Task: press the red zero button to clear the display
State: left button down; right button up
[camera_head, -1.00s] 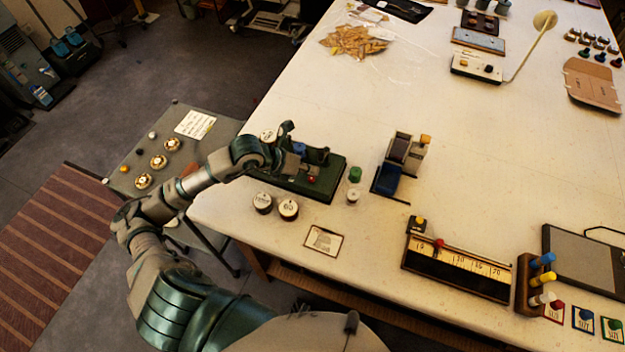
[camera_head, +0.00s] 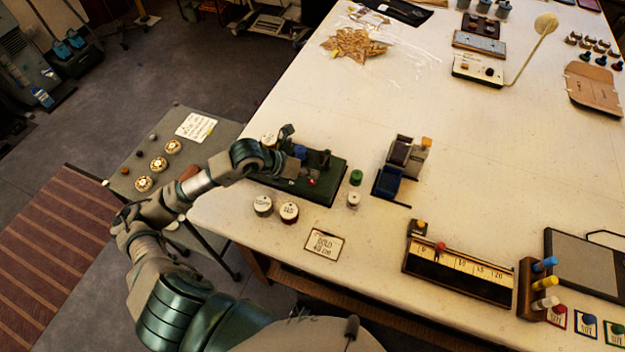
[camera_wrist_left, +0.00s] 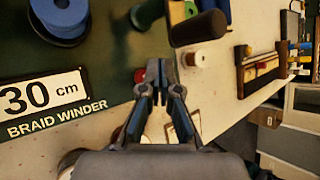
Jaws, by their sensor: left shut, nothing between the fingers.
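The green braid winder (camera_head: 322,190) stands near the table's left edge. Its red button (camera_head: 310,182) is small and sits on the near side of its top. In the left wrist view the red button (camera_wrist_left: 140,76) shows just left of my fingertips, partly hidden behind them. My left gripper (camera_head: 299,167) is shut and empty, its tips close over the winder beside the button. The gripper also fills the middle of the left wrist view (camera_wrist_left: 159,72). I cannot tell whether it touches the button. No lit display can be made out. My right gripper is not in view.
A blue spool (camera_wrist_left: 58,18) sits on the winder beside a "30 cm" label (camera_wrist_left: 42,97). A grey-and-blue device (camera_head: 400,165) is to the right.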

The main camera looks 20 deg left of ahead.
aim_at(310, 181)
pick_arm(q)
jog(key=shift+a, duration=0.2)
dwell(0.3)
jog(key=shift+f, duration=0.1)
jog(key=shift+d+f+b, duration=0.2)
jog(key=shift+f+b, duration=0.05)
jog(key=shift+b, duration=0.1)
jog(key=shift+s+f+b, duration=0.1)
jog(key=shift+f+b, duration=0.35)
jog(key=shift+f, duration=0.1)
dwell(0.5)
jog(key=shift+r, duration=0.1)
jog(key=shift+a+r+p, duration=0.1)
jog(key=shift+r+p, duration=0.45)
jog(key=shift+r, duration=0.3)
jog(key=shift+r+p, duration=1.6)
jog(key=shift+r, duration=0.95)
